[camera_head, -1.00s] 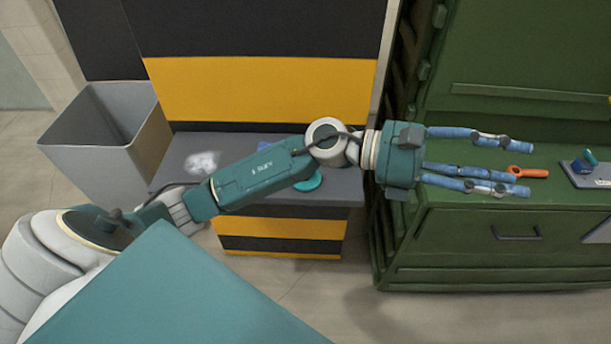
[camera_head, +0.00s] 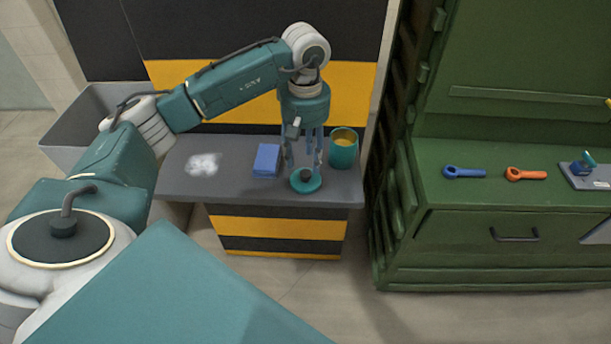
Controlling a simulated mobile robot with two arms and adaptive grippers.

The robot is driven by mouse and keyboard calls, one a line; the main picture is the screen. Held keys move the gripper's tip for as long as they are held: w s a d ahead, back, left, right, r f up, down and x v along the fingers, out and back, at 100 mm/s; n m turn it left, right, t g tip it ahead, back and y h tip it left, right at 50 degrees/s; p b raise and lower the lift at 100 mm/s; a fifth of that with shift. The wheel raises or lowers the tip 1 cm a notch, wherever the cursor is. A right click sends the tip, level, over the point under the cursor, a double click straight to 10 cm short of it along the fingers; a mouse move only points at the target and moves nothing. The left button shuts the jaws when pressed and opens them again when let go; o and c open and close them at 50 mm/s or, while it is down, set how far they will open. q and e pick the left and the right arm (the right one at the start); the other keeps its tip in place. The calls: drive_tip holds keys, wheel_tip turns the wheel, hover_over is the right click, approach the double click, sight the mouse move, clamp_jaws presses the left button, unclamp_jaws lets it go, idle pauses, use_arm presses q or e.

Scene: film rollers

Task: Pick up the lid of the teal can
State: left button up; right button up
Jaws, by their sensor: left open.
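The teal lid (camera_head: 306,181) with a dark knob lies flat on the grey bench top near its front edge. The teal can (camera_head: 343,150) stands upright and open just behind and right of the lid, with yellow contents showing. My left gripper (camera_head: 304,163) points down, open, its blue fingers just above and behind the lid. Whether a finger touches the lid or knob cannot be told from this angle. My right gripper is not in view.
A blue block (camera_head: 267,159) lies left of the lid, close to the fingers. A white powdery patch (camera_head: 203,164) is further left. A grey bin (camera_head: 75,160) stands at left.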

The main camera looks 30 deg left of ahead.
sight(305, 172)
use_arm(q)
drive_tip(key=f+p, duration=0.1)
drive_tip(key=f, duration=0.1)
drive_tip(key=f+p, duration=0.1)
drive_tip(key=f, duration=0.2)
drive_tip(key=shift+w+a+f, duration=0.15)
drive_tip(key=shift+w+f, duration=0.05)
drive_tip(key=shift+f, duration=0.35)
clamp_jaws()
